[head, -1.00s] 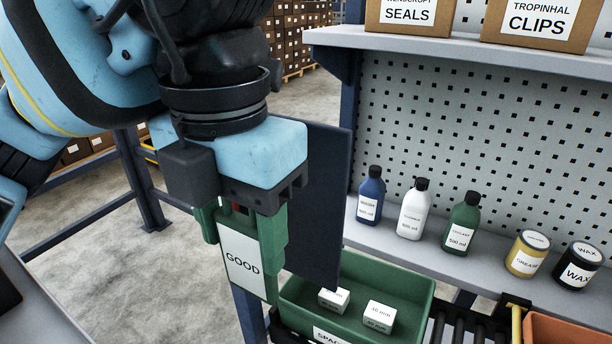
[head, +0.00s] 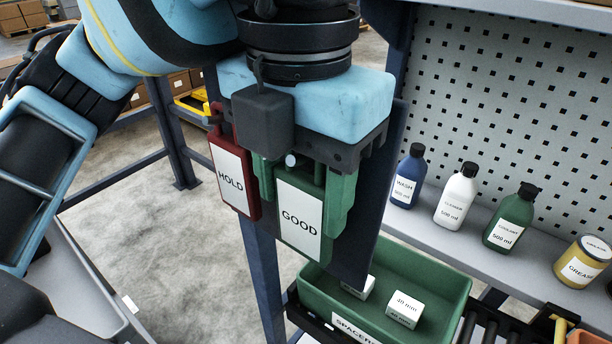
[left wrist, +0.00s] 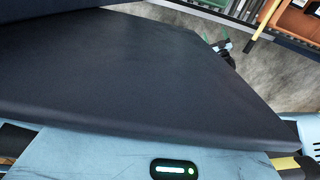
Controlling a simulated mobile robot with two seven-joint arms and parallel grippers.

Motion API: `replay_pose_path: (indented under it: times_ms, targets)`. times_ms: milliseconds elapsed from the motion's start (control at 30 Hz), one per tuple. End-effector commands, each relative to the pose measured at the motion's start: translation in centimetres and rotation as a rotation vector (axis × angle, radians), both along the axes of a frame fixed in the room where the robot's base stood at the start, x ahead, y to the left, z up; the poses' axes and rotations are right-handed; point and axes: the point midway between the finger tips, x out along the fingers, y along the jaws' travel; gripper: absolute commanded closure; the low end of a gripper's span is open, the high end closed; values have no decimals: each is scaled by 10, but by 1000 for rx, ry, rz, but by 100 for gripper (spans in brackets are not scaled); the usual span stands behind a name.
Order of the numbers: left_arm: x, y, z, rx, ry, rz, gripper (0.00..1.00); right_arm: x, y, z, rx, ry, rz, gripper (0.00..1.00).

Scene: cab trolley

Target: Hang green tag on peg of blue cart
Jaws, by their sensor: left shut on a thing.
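The green tag (head: 298,222), with a white GOOD label, is upright in the head view between the green fingers of my left gripper (head: 302,196). My left gripper is shut on it and points down. A small pale round spot shows at the tag's top; I cannot tell whether it is a hole or a peg end. A red tag (head: 233,175) labelled HOLD is just left of the gripper, partly covered by it. A dark panel (head: 372,230) stands close behind; a dark surface also fills much of the left wrist view (left wrist: 130,75). I cannot pick out the blue cart or its peg for certain.
A green bin (head: 440,305) with small white boxes is below right of the gripper. Several bottles, including a white one (head: 456,197), and a yellow tin (head: 583,264) stand on a shelf under the pegboard (head: 500,100). Open floor (head: 150,240) lies to the left.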

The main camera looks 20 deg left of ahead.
Motion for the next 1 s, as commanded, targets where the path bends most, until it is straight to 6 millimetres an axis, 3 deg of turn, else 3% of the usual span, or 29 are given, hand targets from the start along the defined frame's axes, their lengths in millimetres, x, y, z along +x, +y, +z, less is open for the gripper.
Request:
replay_pose_path:
  times_ms: [200,233,400,667,800,1000]
  targets:
    - [-1,0,-3,1,-3,0,68,-4,0,-1,1,8,0,17]
    - [-1,0,-3,1,-4,0,43,-4,0,-1,1,8,0,17]
    - [-1,0,-2,0,-3,0,24,-4,0,-1,-1,8,1,17]
    - [-1,0,-2,0,-3,-1,24,-5,-2,-2,-4,9,5,17]
    - [0,0,-6,-1,3,-2,24,-12,-3,-13,-8,31,8,17]
    - [-2,0,33,-1,-9,3,24,-5,-3,-3,-8,10,8,17]
